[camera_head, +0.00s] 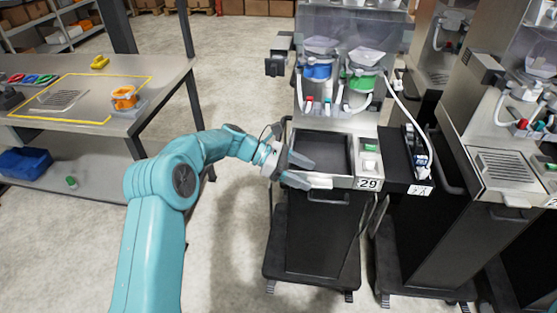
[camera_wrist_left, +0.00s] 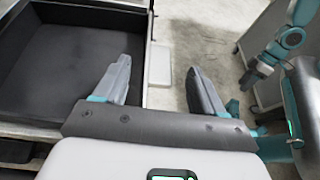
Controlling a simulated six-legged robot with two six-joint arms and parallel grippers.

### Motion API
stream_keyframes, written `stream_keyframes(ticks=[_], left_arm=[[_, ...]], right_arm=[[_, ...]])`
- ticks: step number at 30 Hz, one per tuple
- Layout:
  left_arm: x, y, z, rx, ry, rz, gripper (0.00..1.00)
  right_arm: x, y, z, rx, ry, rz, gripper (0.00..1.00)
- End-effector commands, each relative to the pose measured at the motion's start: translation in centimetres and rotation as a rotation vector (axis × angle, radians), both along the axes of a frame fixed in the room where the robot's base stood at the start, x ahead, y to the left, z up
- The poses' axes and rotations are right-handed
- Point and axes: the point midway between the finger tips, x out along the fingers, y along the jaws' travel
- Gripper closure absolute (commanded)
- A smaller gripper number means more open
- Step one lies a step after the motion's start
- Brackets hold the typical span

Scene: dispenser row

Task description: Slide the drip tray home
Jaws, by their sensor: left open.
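The drip tray (camera_head: 318,147) is a dark, open, shallow box in the top of the dispenser marked 29. Its black inside (camera_wrist_left: 70,62) fills the left of the left wrist view. My left gripper (camera_head: 305,172) is open and empty at the tray's front left. One finger lies over the tray's inside, the other in front of its pale front edge (camera_wrist_left: 158,60), which shows between the fingers. I cannot tell if either finger touches it.
Bottles with blue and green collars (camera_head: 363,75) and hoses stand behind the tray. A dark narrow unit (camera_head: 397,155) adjoins on the right, with more dispensers beyond. A workbench (camera_head: 150,80) stands at the left. The floor (camera_head: 235,225) between is clear.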

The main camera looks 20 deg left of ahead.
Motion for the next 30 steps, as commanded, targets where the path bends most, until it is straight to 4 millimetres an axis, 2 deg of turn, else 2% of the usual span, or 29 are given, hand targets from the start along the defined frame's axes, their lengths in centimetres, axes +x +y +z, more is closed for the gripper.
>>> stream_keyframes(ticks=[9, 15, 21, 30], left_arm=[[-1.7, 7.7, 3.2, 0.001, -0.004, 0.007, 0.30], [-2.6, 11.4, 4.8, 0.002, -0.003, 0.004, 0.30], [-3.1, 13.0, 5.5, 0.000, -0.002, 0.001, 0.30], [-3.1, 13.1, 5.6, 0.000, -0.001, 0.002, 0.30]], right_arm=[[0.0, 0.0, -0.6, 0.000, 0.000, 0.000, 0.57], [0.0, 0.0, -0.6, 0.000, 0.000, 0.000, 0.57], [0.0, 0.0, -0.5, 0.000, 0.000, 0.000, 0.57], [0.0, 0.0, -0.5, 0.000, 0.000, 0.000, 0.57]])
